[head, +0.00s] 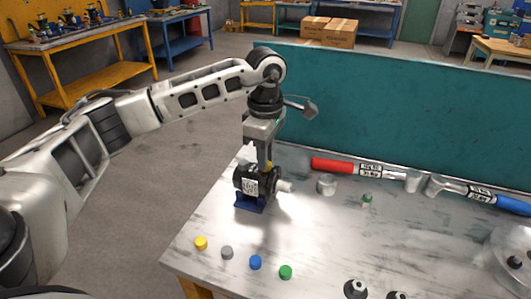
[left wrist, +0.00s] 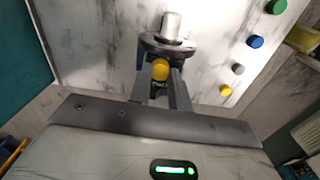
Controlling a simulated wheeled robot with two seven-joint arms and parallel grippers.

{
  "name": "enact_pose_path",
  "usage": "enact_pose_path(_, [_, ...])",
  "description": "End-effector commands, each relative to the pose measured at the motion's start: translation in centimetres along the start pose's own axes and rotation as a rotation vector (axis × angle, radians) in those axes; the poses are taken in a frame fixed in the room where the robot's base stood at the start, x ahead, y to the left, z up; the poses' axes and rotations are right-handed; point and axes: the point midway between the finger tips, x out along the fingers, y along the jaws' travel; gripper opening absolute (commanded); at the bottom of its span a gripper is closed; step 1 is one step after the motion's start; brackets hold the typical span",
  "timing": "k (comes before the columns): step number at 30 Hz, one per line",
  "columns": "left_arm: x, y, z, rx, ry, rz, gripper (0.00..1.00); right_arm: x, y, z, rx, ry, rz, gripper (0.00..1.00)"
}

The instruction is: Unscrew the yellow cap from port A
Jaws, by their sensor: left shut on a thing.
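The hydraulic motor (head: 243,178) is a dark body with a white label and a light shaft, standing on a blue base (head: 249,203) near the table's far left corner. My left gripper (head: 265,165) points straight down over the motor, its fingers at the top port. In the left wrist view, the yellow cap (left wrist: 160,69) sits between the two fingertips (left wrist: 161,78), which are shut on it. The cap is at the motor's body; the port thread below it is hidden. In the head view the fingers mostly cover it. My right gripper is not in view.
Loose yellow (head: 201,243), grey (head: 227,252), blue (head: 255,262) and green (head: 286,272) caps lie along the front left of the table. A red-handled tool (head: 332,165) and a blue-handled tool (head: 513,205) lie along the back, before a teal partition (head: 400,115).

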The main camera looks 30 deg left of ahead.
Motion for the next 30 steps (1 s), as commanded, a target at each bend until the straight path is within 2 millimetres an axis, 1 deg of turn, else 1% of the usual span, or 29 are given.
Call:
enact_pose_path(3, [-0.2,0.0,0.0,-0.189,0.0,-0.002,0.0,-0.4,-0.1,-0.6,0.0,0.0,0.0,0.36])
enact_pose_path(7, [-0.2,0.0,0.0,-0.347,0.0,-0.002,0.0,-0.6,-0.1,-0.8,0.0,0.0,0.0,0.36])
enact_pose_path(10, [-0.1,0.0,0.0,-0.392,0.0,-0.002,0.0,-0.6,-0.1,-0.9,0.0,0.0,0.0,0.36])
enact_pose_path(18, [-0.1,0.0,0.0,-0.408,0.0,-0.002,0.0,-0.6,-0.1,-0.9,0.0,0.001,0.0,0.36])
enact_pose_path(20, [-0.2,-0.1,0.0,-0.46,0.001,-0.002,0.0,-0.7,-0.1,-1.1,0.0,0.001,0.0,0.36])
enact_pose_path(25, [-0.3,-0.1,0.0,-0.697,0.002,-0.002,0.0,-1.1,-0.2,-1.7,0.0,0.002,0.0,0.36])
enact_pose_path(27, [-0.2,-0.1,0.1,-0.761,0.001,-0.002,0.0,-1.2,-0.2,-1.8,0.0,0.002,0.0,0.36])
enact_pose_path(30, [-0.1,0.0,0.1,-0.794,0.001,-0.002,0.0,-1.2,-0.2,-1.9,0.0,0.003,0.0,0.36])
